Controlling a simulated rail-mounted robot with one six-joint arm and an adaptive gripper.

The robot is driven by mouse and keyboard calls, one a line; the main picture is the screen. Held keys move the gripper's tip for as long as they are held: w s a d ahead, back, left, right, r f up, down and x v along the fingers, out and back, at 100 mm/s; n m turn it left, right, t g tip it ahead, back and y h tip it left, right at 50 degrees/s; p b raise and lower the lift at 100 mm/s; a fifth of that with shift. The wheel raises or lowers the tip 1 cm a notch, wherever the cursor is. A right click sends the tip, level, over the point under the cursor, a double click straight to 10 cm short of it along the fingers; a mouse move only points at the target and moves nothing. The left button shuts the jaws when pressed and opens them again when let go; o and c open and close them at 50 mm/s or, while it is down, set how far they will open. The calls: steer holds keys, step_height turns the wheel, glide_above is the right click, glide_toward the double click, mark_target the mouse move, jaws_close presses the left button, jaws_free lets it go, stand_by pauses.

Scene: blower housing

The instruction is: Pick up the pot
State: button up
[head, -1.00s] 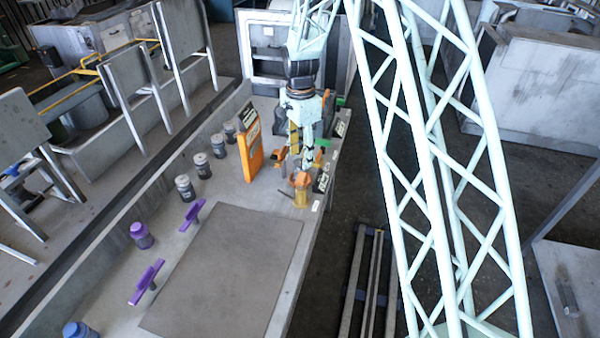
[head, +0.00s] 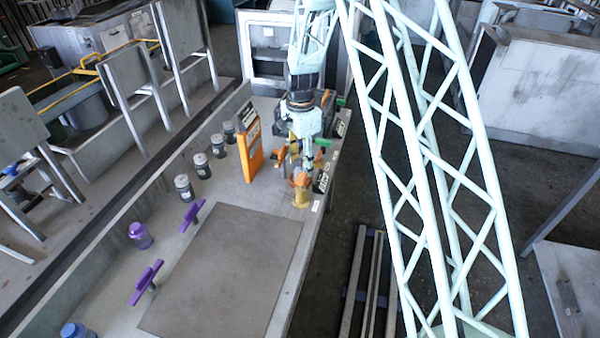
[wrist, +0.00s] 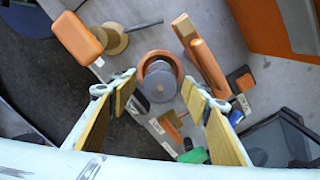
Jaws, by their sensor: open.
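What looks like the pot (wrist: 173,62), a round orange rim with a grey round piece inside, stands below my gripper in the wrist view. My gripper (wrist: 162,96) is open. Its two yellow-padded fingers lie on either side of the pot in the picture, and nothing is held. In the head view my gripper (head: 302,166) points down over the far right part of the bench. I cannot tell the pot clearly from its neighbours there.
An amber container (head: 300,196) stands close by at the bench edge. An orange panel (head: 250,153) stands to the left. Orange tools (wrist: 205,65) and a green item (wrist: 194,157) lie near the pot. The grey mat (head: 225,265) is bare.

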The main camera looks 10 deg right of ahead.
steer(key=shift+f, duration=1.25)
steer(key=shift+c, duration=0.7)
steer(key=c, duration=0.9)
steer(key=shift+r, duration=0.2)
steer(key=shift+c, duration=0.2)
steer(key=shift+r+p, duration=0.55)
steer(key=shift+r, duration=4.3)
